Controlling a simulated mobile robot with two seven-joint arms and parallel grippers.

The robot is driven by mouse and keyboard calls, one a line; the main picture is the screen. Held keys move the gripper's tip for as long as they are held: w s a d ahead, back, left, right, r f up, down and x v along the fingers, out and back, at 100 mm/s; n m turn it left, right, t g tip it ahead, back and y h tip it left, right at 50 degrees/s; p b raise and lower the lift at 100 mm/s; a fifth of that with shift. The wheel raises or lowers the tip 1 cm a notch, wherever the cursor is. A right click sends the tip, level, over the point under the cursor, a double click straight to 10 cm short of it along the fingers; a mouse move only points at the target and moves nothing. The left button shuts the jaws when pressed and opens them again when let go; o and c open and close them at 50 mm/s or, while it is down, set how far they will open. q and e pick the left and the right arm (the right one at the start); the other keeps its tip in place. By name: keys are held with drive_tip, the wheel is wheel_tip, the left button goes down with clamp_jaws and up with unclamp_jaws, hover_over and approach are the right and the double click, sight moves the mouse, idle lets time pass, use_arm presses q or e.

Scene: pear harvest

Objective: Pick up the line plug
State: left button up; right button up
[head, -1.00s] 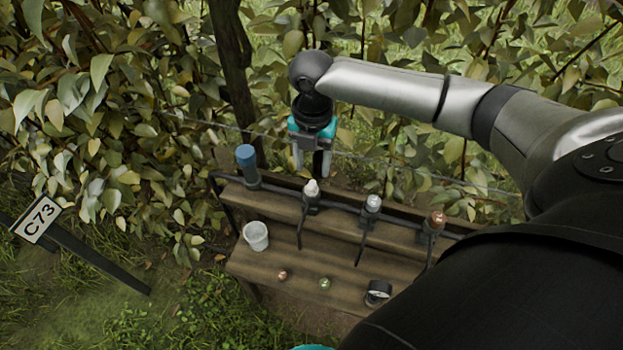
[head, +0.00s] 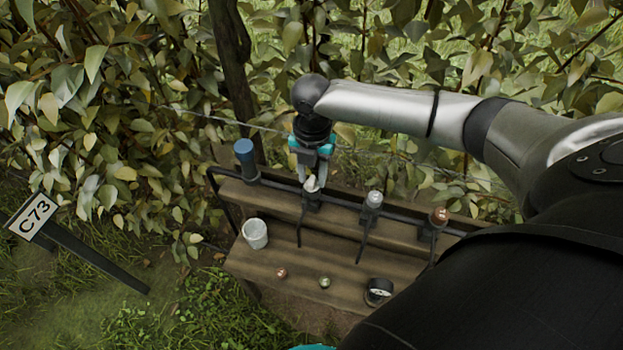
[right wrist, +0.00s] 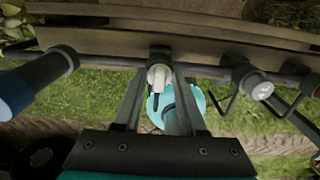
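Three capped fittings stand along a dark pipe on the wooden bench (head: 300,262). The left one has a white top (head: 311,184), the middle one a silver-grey top (head: 374,198), the right one a copper top (head: 439,216). I cannot tell for sure which is the line plug. My right gripper (head: 313,180) points down over the white-topped fitting, its fingers apart on either side of the top. In the right wrist view the white top (right wrist: 160,76) sits between the open fingertips (right wrist: 160,72); firm contact is not clear. My left gripper is out of view.
A blue cylinder (head: 245,160) stands at the pipe's left end. A wire and leaves run behind.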

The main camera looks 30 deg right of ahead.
clamp_jaws()
idle(0.4)
